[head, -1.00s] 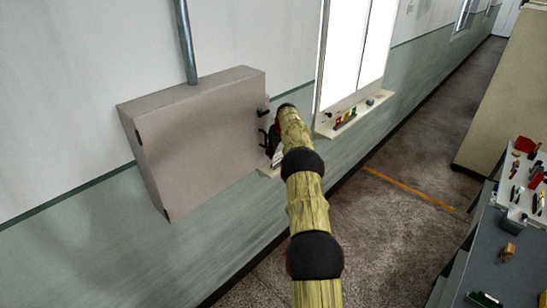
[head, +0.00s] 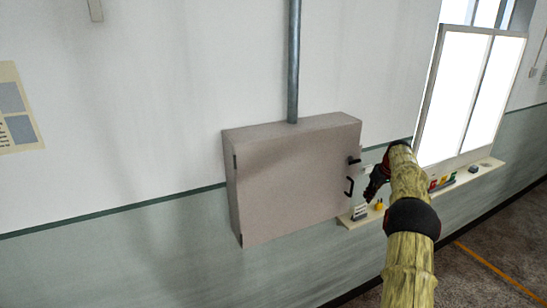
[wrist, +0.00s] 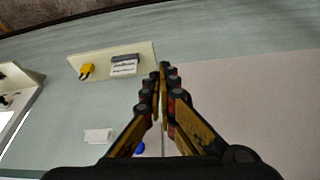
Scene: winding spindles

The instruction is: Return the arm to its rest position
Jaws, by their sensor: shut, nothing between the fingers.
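My gripper (head: 374,186) is at the end of my arm, close to the right side of a grey-beige wall cabinet (head: 295,180). The cabinet door is shut, with a black handle (head: 349,187) and a small black latch on its right edge. In the wrist view, my gripper (wrist: 162,72) has its fingers together with nothing between them. The pale cabinet surface (wrist: 250,105) fills the right of that view. I cannot tell the exact gap between the fingers and the cabinet.
A window ledge (head: 470,178) holds several small colourful items right of my arm. A yellow object (wrist: 87,70) and a small labelled box (wrist: 124,64) sit on the ledge near my gripper. A grey pipe (head: 294,60) rises from the cabinet. Open floor lies at lower right.

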